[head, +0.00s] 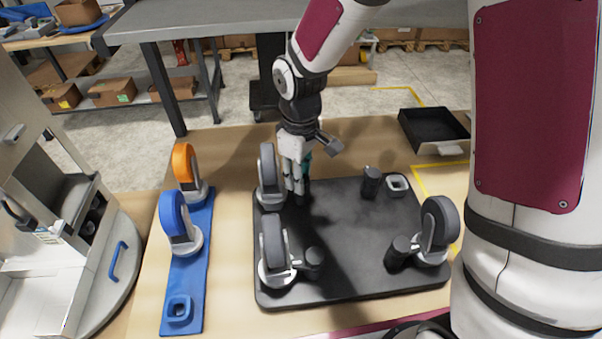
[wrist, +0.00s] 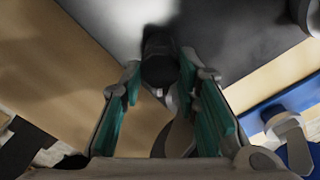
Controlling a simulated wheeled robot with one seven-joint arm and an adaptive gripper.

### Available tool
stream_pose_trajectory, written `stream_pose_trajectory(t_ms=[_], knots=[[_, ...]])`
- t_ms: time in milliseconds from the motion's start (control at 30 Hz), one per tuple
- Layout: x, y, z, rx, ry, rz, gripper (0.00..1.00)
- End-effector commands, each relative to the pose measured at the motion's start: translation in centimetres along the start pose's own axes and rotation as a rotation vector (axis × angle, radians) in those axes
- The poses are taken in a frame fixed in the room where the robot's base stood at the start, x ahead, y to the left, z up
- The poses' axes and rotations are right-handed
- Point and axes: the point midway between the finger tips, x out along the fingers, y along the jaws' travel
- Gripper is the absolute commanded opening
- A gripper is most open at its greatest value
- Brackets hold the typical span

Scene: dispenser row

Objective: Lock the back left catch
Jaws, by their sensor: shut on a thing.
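The black base plate (head: 345,255) lies on the wooden table. A grey caster wheel (head: 267,167) stands upright at its back left corner. My gripper (head: 296,192) points down just right of this wheel, shut on the back left catch (wrist: 158,58), a dark round post. In the wrist view my gripper's fingers (wrist: 161,84) are on either side of the post. The fingers hide most of it in the head view, and I cannot tell how far it is turned.
Grey wheels stand at the front left (head: 273,250) and front right (head: 437,225), each beside a black catch. The back right has a catch (head: 371,182) and an empty socket (head: 398,184). A blue strip (head: 187,275) holds orange and blue wheels. A black tray (head: 433,130) lies behind.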

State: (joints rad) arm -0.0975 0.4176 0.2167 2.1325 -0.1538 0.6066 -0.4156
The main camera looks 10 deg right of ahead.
Motion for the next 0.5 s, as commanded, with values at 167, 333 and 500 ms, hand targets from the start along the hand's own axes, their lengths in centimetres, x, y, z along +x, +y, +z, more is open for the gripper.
stream_pose_trajectory(t_ms=[167, 333, 500], knots=[[-0.14, -0.07, 0.01, -0.168, 0.002, 0.001, 0.01], [-0.17, -0.12, 0.00, -0.325, 0.003, 0.002, 0.01], [-0.16, -0.18, -0.01, -0.464, 0.003, 0.002, 0.01]])
